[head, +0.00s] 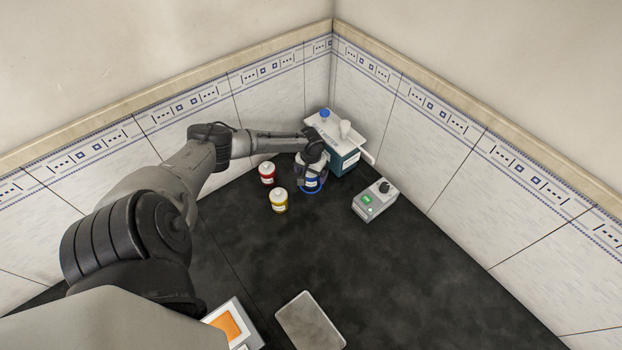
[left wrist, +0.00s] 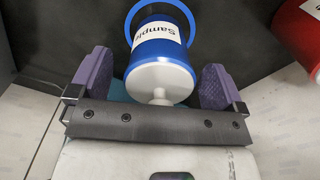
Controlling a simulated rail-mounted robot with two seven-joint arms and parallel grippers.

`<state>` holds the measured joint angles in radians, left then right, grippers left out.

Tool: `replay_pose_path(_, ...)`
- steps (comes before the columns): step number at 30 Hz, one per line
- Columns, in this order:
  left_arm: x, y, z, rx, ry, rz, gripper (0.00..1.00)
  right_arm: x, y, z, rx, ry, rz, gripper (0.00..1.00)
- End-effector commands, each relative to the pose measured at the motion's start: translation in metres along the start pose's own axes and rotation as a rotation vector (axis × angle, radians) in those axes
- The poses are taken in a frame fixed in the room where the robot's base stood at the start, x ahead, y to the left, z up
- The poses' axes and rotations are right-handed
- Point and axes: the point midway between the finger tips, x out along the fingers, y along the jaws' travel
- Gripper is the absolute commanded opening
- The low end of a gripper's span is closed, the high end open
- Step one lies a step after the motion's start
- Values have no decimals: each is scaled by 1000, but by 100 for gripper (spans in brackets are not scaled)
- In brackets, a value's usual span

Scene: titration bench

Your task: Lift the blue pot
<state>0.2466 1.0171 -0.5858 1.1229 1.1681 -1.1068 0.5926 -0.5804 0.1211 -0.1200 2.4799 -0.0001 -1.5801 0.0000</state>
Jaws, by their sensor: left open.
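The blue pot (head: 311,186) with a white lid stands on the dark bench, partly hidden under my left gripper (head: 312,165). In the left wrist view the blue pot (left wrist: 160,42) shows its "Sample" label and its white lid with a knob. A blue ring shows around its far end. My left gripper (left wrist: 157,80) is open, with one purple finger pad on each side of the pot's lid end. Gaps show between the pads and the pot. My right gripper is in neither view.
A red pot (head: 267,173) and a yellow pot (head: 279,202) stand close on the left. A teal box with a white top (head: 343,150) is just behind. A grey device (head: 374,201) stands to the right. A grey plate (head: 310,322) lies in front. The bench between is clear.

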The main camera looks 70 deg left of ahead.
Motion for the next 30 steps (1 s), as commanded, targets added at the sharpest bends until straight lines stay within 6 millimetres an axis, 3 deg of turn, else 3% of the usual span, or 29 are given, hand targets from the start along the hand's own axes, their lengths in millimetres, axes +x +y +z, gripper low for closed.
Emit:
replay_pose_path(6,0,0,0,0,0,0,95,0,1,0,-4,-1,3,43)
replay_pose_path(24,0,0,0,-1,0,0,38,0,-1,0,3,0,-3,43)
replay_pose_path(30,-1,0,-1,-1,1,1,36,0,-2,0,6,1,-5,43)
